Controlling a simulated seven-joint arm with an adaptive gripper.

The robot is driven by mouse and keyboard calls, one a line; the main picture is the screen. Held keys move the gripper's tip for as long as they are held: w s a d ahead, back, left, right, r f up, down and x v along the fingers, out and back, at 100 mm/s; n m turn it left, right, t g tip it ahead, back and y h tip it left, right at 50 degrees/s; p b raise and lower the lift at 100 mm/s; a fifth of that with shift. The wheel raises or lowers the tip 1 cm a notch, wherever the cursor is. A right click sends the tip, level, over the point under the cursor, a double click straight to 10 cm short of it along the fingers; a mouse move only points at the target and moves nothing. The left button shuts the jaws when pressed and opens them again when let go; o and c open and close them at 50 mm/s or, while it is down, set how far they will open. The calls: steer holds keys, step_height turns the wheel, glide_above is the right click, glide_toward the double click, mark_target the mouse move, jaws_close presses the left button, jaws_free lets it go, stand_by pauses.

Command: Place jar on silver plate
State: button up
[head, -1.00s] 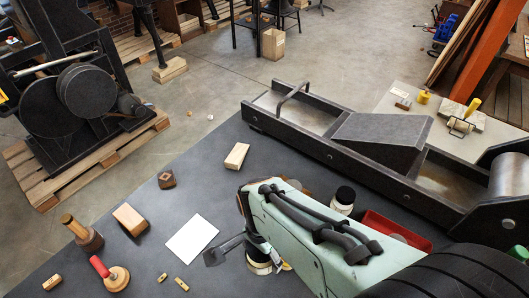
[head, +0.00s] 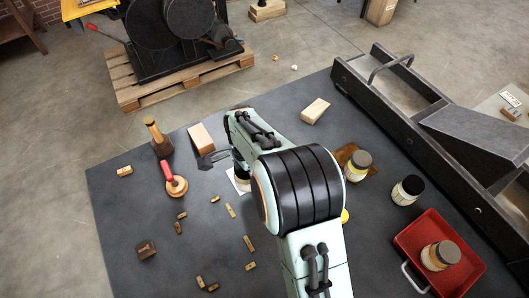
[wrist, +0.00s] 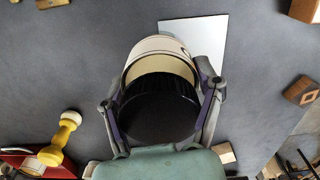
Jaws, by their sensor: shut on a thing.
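My gripper (wrist: 160,100) is shut on a glass jar (wrist: 160,62) with a black lid and pale contents. The jar's lid faces the wrist camera, with a finger on each side. In the head view my arm hides most of the gripper, and part of the jar (head: 243,183) shows beside it. The silver plate (wrist: 207,35) is a flat, pale, square sheet on the dark table. In the wrist view the jar overlaps its lower left part. In the head view only an edge of the plate (head: 233,178) shows. I cannot tell whether the jar touches it.
Other jars stand to the right: one by a wooden board (head: 357,166), a black-lidded one (head: 407,190) and one in a red tray (head: 462,282). A red-handled stamp (head: 175,185), a mallet (head: 158,140) and wooden blocks (head: 201,137) lie left. A metal press bed (head: 440,130) borders the right.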

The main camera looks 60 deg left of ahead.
steer(key=shift+w+a+f, duration=0.15)
steer(key=shift+a+f, duration=0.4)
steer(key=shift+f, duration=0.1)
steer(key=shift+a+f, duration=0.2)
steer(key=shift+f, duration=1.55)
steer(key=shift+f, duration=0.1)
steer(key=o, duration=1.2)
steer(key=shift+o, duration=0.2)
